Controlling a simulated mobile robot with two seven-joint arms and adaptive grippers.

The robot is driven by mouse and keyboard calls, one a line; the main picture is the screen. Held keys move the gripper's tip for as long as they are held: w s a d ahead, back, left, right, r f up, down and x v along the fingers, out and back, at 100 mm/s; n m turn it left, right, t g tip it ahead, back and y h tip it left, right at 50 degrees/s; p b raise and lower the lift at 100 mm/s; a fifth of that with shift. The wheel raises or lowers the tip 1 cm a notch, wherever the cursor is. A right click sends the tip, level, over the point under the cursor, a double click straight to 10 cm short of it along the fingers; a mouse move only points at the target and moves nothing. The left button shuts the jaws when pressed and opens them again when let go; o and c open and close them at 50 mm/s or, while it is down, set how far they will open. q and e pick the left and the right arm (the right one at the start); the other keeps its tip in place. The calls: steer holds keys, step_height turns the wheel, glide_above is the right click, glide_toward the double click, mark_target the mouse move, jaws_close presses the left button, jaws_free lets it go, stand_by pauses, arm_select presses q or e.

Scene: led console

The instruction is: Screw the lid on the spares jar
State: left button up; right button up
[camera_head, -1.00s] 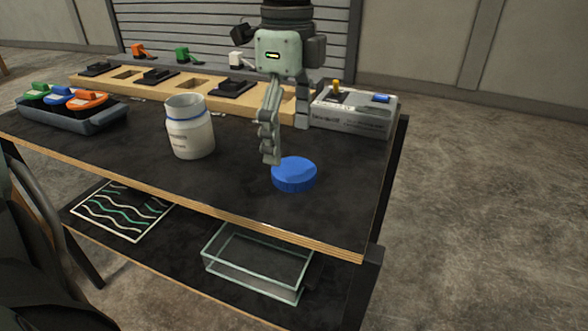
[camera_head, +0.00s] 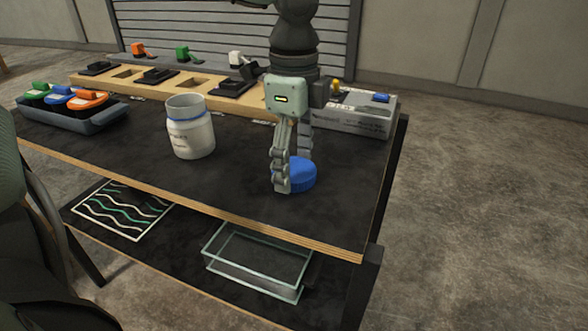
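The spares jar (camera_head: 192,136), white with a blue ring at its neck, stands upright and open on the dark tabletop. The round blue lid (camera_head: 303,175) lies on the table to the right of the jar, near the front edge. My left gripper (camera_head: 292,173) points down at the lid with its fingers apart. One finger is in front of the lid's left part and hides it; the other is behind the lid, its tip hidden. I cannot tell whether either finger touches the lid. My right gripper is not in view.
A grey tray (camera_head: 75,122) with coloured pieces is at the left. A wooden rack (camera_head: 195,84) runs along the back, and a grey box (camera_head: 350,119) stands at the back right. A glass bin (camera_head: 257,262) is on the lower shelf. Tabletop between jar and lid is clear.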

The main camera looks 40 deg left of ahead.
arm_select(q)
steer(key=shift+c, duration=1.1)
steer(key=shift+r, duration=0.45)
step_height(320, 180, up, 16)
steer(key=r, duration=0.1)
step_height(320, 180, up, 10)
steer(key=p, duration=0.1)
glide_above(294, 168)
steer(key=shift+s, duration=0.1)
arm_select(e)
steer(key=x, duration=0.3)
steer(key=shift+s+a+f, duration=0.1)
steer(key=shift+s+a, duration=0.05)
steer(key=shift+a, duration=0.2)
